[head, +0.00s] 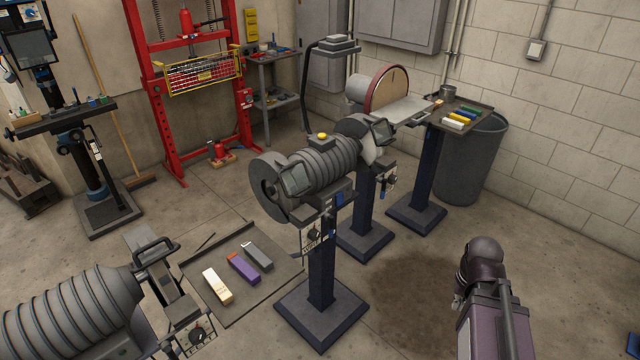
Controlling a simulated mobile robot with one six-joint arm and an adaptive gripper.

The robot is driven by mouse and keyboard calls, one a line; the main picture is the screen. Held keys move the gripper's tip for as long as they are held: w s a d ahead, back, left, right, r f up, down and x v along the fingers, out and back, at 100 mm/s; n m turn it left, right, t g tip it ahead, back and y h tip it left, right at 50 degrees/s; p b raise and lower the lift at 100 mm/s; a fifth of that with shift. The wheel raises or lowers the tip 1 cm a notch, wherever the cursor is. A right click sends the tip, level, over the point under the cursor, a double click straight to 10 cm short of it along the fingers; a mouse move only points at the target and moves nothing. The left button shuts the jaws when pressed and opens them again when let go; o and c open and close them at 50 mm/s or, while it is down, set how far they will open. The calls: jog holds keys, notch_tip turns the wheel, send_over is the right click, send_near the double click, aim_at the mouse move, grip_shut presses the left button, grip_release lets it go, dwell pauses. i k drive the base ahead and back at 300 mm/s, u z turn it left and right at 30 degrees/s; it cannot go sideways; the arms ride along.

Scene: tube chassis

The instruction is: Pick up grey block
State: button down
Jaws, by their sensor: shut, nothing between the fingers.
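The grey block (257,257) lies on a flat dark tray (236,310) at the lower left centre of the head view. It is the rightmost of three long blocks lying side by side, apart from each other. A purple block (243,268) is beside it, and a cream block (217,286) is further left. Part of my arm shows at the lower right, well away from the blocks. My gripper cannot be made out in this view.
A bench grinder (320,168) on a dark pedestal stands just right of the tray. A large ribbed grey machine (70,315) is at the lower left. A disc sander (385,92) and a side tray (480,112) with coloured blocks stand behind. Floor is clear between grinder and my arm.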

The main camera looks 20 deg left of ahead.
aim_at(259, 258)
jog(key=u, duration=0.95)
